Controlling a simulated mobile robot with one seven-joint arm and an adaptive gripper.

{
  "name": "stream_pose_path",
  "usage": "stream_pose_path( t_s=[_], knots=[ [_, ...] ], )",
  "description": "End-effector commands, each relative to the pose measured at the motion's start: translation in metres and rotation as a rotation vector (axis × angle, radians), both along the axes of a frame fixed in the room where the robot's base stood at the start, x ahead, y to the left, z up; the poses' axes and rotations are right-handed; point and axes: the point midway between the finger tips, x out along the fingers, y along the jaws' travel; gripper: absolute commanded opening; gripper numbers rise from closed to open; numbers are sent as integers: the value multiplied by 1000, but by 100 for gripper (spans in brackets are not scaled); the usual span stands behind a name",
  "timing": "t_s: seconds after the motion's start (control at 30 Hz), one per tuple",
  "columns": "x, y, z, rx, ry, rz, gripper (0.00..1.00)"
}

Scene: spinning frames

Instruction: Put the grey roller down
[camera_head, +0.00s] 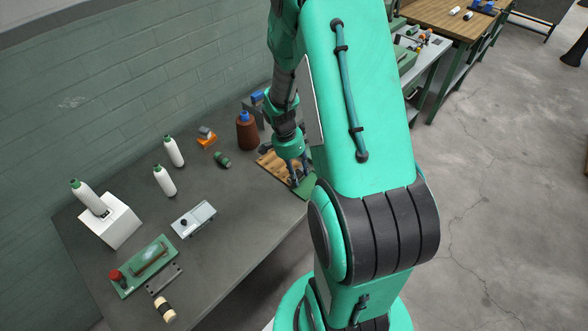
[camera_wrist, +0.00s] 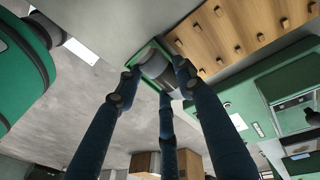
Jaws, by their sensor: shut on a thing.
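The grey roller (camera_wrist: 154,62) shows in the wrist view as a short grey cylinder between the tips of my gripper (camera_wrist: 158,80). My gripper is shut on it. In the head view my gripper (camera_head: 293,172) is low over the right end of the dark bench, beside a wooden board with pegs (camera_head: 270,162) and a green plate (camera_head: 306,187). The roller is hidden by the fingers there. The pegged board also shows in the wrist view (camera_wrist: 232,35), close to the roller. I cannot tell whether the roller touches the plate or board.
A brown bottle with a blue cap (camera_head: 246,132) stands left of my gripper. Several white bottles, a white box (camera_head: 112,226), a green fixture (camera_head: 145,265) and a grey device (camera_head: 194,218) occupy the left. The bench (camera_head: 240,205) is bare in its middle front.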

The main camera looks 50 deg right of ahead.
Motion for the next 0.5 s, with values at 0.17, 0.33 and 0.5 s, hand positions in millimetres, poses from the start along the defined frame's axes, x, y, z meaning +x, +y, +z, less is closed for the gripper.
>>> stream_pose_path(
  t_s=[0.17,0.33,0.5],
  knots=[
    [24,-18,-3,0,0,0,2],
    [39,-29,-5,0,0,1,2],
    [45,-33,-5,-1,-1,0,2]
  ],
)
